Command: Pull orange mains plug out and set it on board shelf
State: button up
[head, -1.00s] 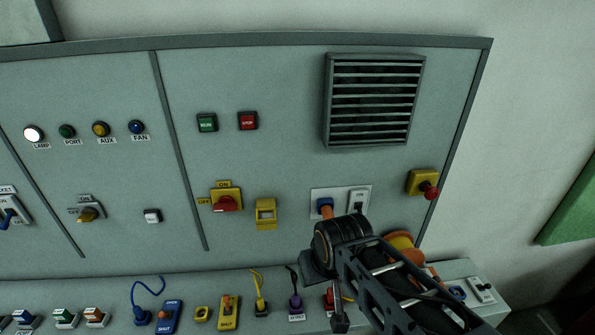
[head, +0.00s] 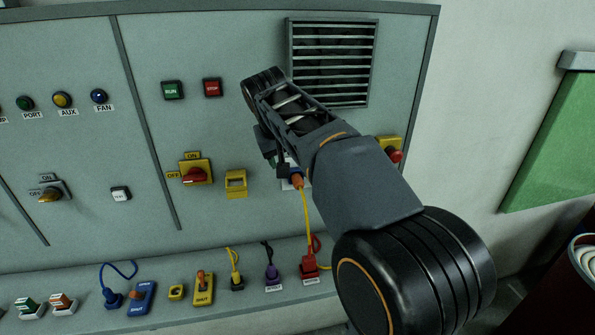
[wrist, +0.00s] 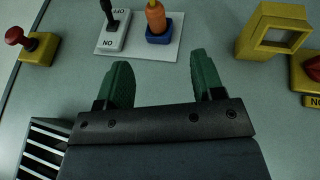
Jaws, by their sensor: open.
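The orange plug (head: 298,182) sits in the blue socket (wrist: 160,38) on a pale plate on the board. A yellow cord hangs from it towards the shelf. In the head view my arm hides much of the plate. The board shelf (head: 205,318) runs along the bottom of the board.
A black-levered switch (wrist: 113,30) sits beside the socket. A yellow frame (head: 236,183), a red-knobbed yellow switch (head: 196,173) and a vent (head: 350,60) are on the board. The shelf holds a yellow SHUT unit (head: 204,288), a purple plug (head: 273,276) and a red plug (head: 309,268).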

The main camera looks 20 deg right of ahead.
aim_at(298, 181)
jog(key=x, duration=0.8)
jog(key=d+x, duration=0.1)
jog(key=x, duration=0.3)
jog(key=shift+d+f, duration=0.1)
jog(key=shift+f, duration=0.15)
jog(key=c, duration=1)
jog(key=shift+s, duration=0.15)
jog(key=shift+c, duration=0.2)
jog(key=shift+s+a+b, duration=0.25)
jog(key=shift+s+b, duration=0.3)
jog(key=shift+s, duration=0.45)
jog(key=shift+s+a+b, duration=0.25)
jog(key=shift+s+b, duration=0.25)
jog(key=shift+s, duration=0.5)
